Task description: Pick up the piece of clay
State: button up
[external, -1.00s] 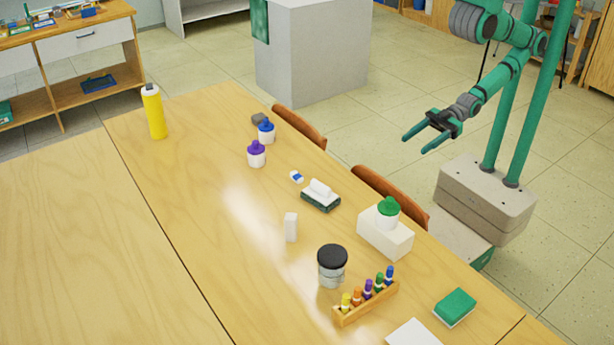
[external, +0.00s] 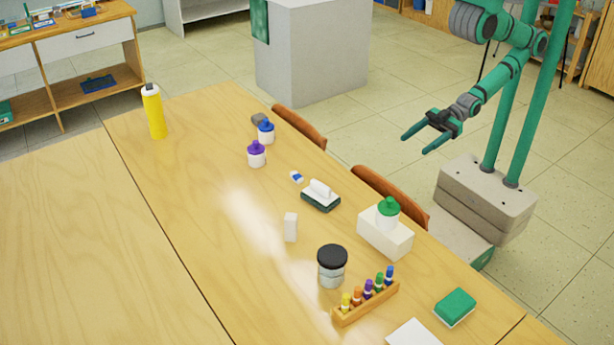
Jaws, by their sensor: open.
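A small grey lump (external: 258,119), which looks like the piece of clay, lies on the wooden table (external: 215,240) near its far edge. A blue-capped white bottle (external: 266,133) stands right beside it and partly covers it. A large white block (external: 385,238) lies at the right side of the table with a green-capped bottle (external: 389,212) on or against it; I cannot tell what it is made of. My gripper (external: 413,145) is open and empty, its fingers pointing left. It is beyond the table's right edge, well apart from the lump.
Two brown chair backs (external: 300,127) (external: 392,195) stand along the table edge near my arm. A purple-capped bottle (external: 256,154), a board eraser (external: 320,196), a black-lidded jar (external: 332,266) and a marker rack (external: 366,303) are on the table. The table's left part is clear.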

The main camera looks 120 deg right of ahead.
jog(key=w+d+f+m+g+h, duration=0.2)
jog(key=d+f+m+g+h, duration=0.1)
jog(key=d+f, duration=0.7)
jog(key=w+d+f+m+g+h, duration=0.25)
jog(key=d+f, duration=0.55)
jog(key=f, duration=0.4)
jog(key=d+f+m+g+y, duration=0.1)
jog(key=d+f+m, duration=0.2)
jog(key=d, duration=0.5)
jog(key=d+f+m+g, duration=0.1)
jog(key=d+f+m, duration=0.15)
jog(key=d, duration=0.55)
jog(key=w+d+r+n+t, duration=0.1)
jog(key=d+r+n+t, duration=0.15)
jog(key=d+r, duration=0.9)
jog(key=w+d+r+n+t, duration=0.1)
jog(key=d+r+n, duration=0.2)
jog(key=d+r, duration=0.8)
jog(key=n+t+y, duration=0.1)
jog(key=n+y, duration=0.3)
jog(key=n, duration=0.1)
send_near(260, 116)
jog(key=shift+n+y, duration=0.25)
jog(key=x, duration=0.4)
jog(key=shift+w+d+f, duration=0.15)
jog(key=shift+w+d, duration=0.05)
jog(key=shift+d, duration=0.15)
jog(key=shift+x, duration=2.85)
jog(key=shift+a, duration=0.15)
